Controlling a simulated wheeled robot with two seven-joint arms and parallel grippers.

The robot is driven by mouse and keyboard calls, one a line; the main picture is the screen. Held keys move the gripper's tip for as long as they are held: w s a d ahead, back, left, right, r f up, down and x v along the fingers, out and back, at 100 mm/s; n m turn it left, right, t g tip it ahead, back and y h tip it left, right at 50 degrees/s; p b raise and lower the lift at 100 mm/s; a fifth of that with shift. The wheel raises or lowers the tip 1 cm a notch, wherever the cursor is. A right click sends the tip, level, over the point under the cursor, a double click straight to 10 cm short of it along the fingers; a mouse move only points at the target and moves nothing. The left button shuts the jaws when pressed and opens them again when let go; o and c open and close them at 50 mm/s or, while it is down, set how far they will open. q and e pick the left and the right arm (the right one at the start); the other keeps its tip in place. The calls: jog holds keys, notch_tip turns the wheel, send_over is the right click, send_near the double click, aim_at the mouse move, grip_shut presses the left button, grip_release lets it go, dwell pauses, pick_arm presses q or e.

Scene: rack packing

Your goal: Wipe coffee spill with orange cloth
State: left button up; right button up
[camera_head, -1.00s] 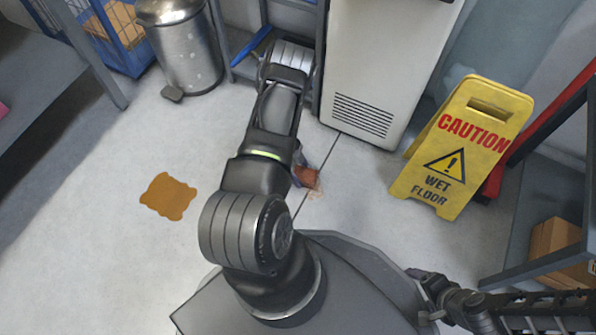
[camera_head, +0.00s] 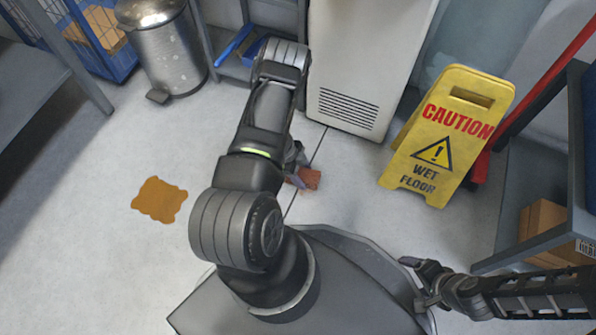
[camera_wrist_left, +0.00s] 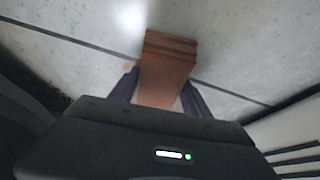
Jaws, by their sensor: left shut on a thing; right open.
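The orange-brown cloth (camera_head: 311,179) is at the floor just right of my left arm. My left gripper (camera_head: 296,180) is shut on it, partly hidden by the arm. In the left wrist view the folded cloth (camera_wrist_left: 168,68) sticks out between the two dark fingers (camera_wrist_left: 160,92). A larger brown coffee spill (camera_head: 160,200) lies on the floor to the left, apart from the cloth. My right gripper (camera_head: 424,284) is open and empty at the lower right.
A yellow wet-floor sign (camera_head: 447,135) stands to the right. A white cabinet (camera_head: 362,60) and a metal bin (camera_head: 170,50) stand at the back. A shelf (camera_head: 540,245) with a cardboard box is at the right. The floor around the brown spill is clear.

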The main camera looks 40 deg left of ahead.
aim_at(314, 185)
pick_arm(q)
jog(key=shift+w+d, duration=0.3)
jog(key=shift+d, duration=0.45)
jog(key=shift+w+d, duration=0.1)
jog(key=shift+d, duration=0.1)
jog(key=shift+w+d+f, duration=0.1)
jog(key=shift+w+d, duration=0.15)
jog(key=shift+d, duration=0.55)
jog(key=shift+w+d, duration=0.2)
jog(key=shift+d, duration=0.55)
jog(key=shift+d, duration=0.1)
jog(key=shift+s+d+p, duration=0.3)
jog(key=shift+s+p, duration=0.2)
jog(key=shift+s, duration=0.4)
jog(key=shift+a, duration=0.1)
jog(key=shift+a, duration=0.1)
